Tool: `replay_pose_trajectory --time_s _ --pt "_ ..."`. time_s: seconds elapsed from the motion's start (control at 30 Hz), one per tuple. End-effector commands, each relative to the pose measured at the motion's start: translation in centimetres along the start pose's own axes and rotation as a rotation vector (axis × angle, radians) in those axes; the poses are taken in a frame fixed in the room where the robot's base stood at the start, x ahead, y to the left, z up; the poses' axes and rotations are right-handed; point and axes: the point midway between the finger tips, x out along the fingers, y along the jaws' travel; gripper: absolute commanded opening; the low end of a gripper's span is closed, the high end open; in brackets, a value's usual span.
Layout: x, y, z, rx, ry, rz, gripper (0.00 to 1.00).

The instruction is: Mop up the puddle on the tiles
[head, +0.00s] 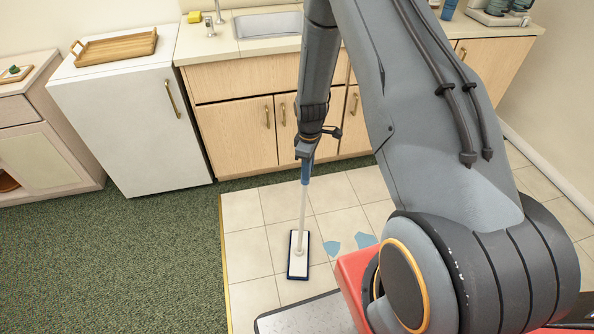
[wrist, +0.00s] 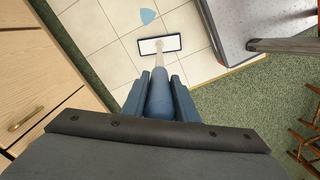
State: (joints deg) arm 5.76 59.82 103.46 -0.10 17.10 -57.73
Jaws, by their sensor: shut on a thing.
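My gripper (head: 305,150) is shut on the blue grip of a mop (head: 302,210) with a pale pole. In the wrist view my gripper (wrist: 158,88) has a finger on each side of the blue handle (wrist: 160,100). The mop stands nearly upright, its flat white, dark-edged head (head: 298,262) down at the tiles. The puddle shows as two light blue patches: a smaller one (head: 332,248) just right of the mop head, and a larger one (head: 364,240) farther right, partly cut off by my arm. The wrist view shows one patch (wrist: 148,16), apart from the head.
Wooden cabinets (head: 237,130) with a sink (head: 268,25) line the back. A white low fridge (head: 135,130) bears a wooden tray (head: 117,47). Green carpet (head: 130,260) meets the tiles (head: 250,250) at the left. My arm covers much of the right side.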

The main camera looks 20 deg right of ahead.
Motion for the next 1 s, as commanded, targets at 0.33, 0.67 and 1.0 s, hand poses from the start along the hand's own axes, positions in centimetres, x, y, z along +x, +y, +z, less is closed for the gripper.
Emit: replay_pose_trajectory --time_s 0.33,0.67,1.0 --pt "-0.1 2.8 3.9 0.001 0.002 0.004 0.0" --pt "-0.1 5.2 7.5 0.003 0.001 0.003 0.0" --pt "-0.1 7.7 11.2 0.002 0.002 0.004 0.0"
